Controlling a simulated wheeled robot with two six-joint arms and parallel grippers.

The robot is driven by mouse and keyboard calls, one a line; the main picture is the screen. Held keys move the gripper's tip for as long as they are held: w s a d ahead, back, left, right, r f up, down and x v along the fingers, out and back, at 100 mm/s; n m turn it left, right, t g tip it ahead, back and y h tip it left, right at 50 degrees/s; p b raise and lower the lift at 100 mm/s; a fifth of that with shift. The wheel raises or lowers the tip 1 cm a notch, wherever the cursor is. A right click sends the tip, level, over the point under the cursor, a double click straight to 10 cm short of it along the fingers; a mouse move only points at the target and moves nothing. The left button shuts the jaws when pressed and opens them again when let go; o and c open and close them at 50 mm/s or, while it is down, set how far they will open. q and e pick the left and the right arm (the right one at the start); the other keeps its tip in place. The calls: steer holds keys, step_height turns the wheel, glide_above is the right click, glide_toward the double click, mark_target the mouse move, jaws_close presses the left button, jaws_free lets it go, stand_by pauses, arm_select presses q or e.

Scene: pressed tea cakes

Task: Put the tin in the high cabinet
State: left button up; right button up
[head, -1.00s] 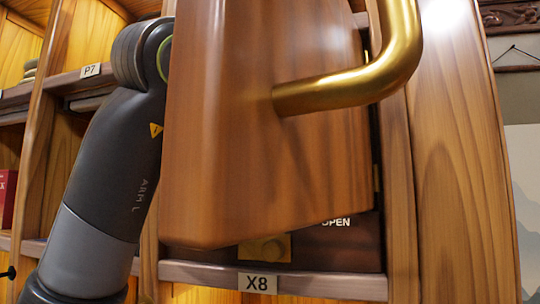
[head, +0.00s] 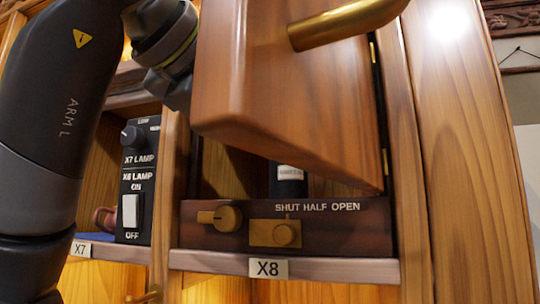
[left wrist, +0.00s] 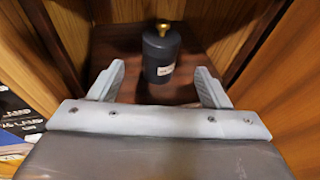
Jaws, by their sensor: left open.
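The dark tin (left wrist: 162,52) with a gold knob and a white label stands upright on the cabinet floor in the left wrist view. In the head view part of it (head: 289,186) shows below the door, its top hidden. My left gripper (left wrist: 159,78) is open, its two fingers spread in front of the tin. In the head view the open door hides this gripper. The cabinet X8 (head: 330,228) has its wooden door (head: 290,90) swung open toward me. My right gripper is not in view.
The gold door handle (head: 350,22) juts toward me. A panel with knobs along the X8 front edge reads SHUT HALF OPEN. Left of it is a lamp switch box (head: 134,200) in compartment X7. Wooden walls stand close around the left gripper.

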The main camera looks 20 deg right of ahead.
arm_select(q)
steer(key=shift+b+v, duration=0.5)
steer(key=shift+v, duration=1.45)
